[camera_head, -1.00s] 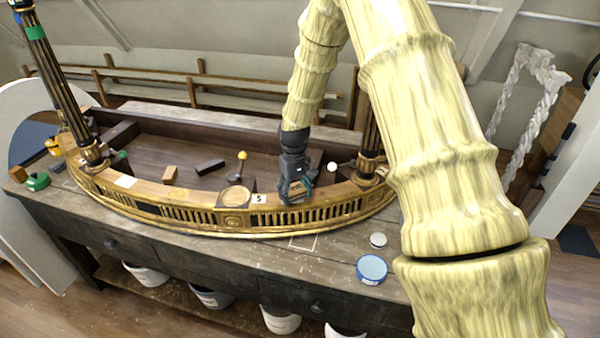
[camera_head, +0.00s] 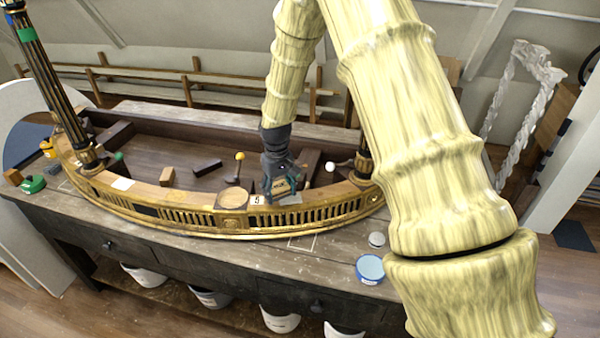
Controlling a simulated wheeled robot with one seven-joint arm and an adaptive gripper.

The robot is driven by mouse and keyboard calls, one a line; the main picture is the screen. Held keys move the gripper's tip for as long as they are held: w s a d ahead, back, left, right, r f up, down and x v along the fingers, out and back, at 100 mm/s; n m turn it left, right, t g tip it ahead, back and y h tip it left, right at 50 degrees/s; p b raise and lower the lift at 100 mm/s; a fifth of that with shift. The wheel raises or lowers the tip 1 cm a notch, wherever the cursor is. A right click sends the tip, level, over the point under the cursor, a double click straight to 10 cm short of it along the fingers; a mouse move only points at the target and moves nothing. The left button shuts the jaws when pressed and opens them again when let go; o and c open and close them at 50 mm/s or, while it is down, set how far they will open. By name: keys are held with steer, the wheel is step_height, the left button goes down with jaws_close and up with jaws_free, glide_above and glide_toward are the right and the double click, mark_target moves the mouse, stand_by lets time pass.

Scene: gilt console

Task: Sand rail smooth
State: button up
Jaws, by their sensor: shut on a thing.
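The curved rail (camera_head: 172,212) of the gilt console spans the workbench, with a pierced gold front and a pale wood top. My gripper (camera_head: 281,194) points down at the rail's top, right of its middle, just beside a small white card marked 5 (camera_head: 257,200). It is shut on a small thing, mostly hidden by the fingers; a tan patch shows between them. I cannot tell whether this thing touches the wood.
Black-and-gold columns (camera_head: 50,85) rise at both ends of the rail. A round wooden disc (camera_head: 233,198), a wooden block (camera_head: 167,176) and a dark block (camera_head: 207,167) lie left of my gripper. A blue-rimmed tin (camera_head: 370,268) stands on the bench (camera_head: 250,255) at front right.

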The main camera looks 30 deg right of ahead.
steer(key=shift+s+r, duration=0.1)
steer(key=shift+r, duration=2.9)
steer(key=shift+a+f, duration=0.1)
